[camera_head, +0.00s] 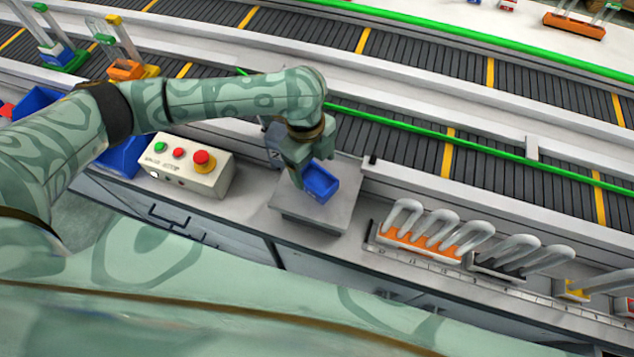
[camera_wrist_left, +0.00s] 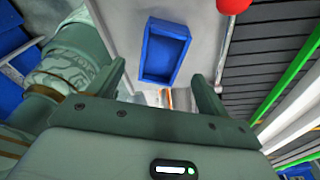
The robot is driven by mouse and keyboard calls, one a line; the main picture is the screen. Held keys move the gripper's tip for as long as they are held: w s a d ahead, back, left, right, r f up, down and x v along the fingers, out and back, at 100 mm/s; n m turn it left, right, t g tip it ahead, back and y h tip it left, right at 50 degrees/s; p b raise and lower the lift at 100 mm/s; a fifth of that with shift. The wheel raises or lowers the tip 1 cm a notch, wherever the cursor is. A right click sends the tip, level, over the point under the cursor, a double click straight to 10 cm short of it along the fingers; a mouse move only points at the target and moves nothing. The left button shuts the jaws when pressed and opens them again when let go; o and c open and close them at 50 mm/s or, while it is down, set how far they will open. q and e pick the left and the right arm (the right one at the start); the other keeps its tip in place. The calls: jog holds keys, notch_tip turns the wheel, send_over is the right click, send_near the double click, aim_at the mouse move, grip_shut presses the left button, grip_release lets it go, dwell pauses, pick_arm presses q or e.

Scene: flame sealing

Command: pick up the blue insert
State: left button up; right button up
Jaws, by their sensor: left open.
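The blue insert (camera_head: 322,181) is a small open-topped blue tray on a square grey platform (camera_head: 285,207) at the front of the bench. My left gripper (camera_head: 304,165) is just beside and over its left end in the head view. In the left wrist view the insert (camera_wrist_left: 163,55) lies ahead of the spread fingers (camera_wrist_left: 157,80), roughly in line with the gap between them. The left gripper is open and holds nothing. Part of the insert is hidden behind the gripper in the head view. My right gripper is not in view.
A control box (camera_head: 188,165) with a red mushroom button stands left of the platform, with blue bins (camera_head: 125,158) beyond it. A rack (camera_head: 420,243) with grey looped parts is to the right. The green-railed conveyor (camera_head: 400,150) runs behind.

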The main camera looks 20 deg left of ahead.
aim_at(317, 181)
pick_arm(q)
jog(key=f, duration=0.2)
jog(key=f+b, duration=0.2)
jog(key=f, duration=0.1)
jog(key=shift+s+d+f, duration=0.1)
jog(key=shift+d+f, duration=0.2)
jog(key=shift+f, duration=0.05)
jog(key=shift+r, duration=0.1)
jog(key=c, duration=1.3)
jog(key=shift+o, duration=0.2)
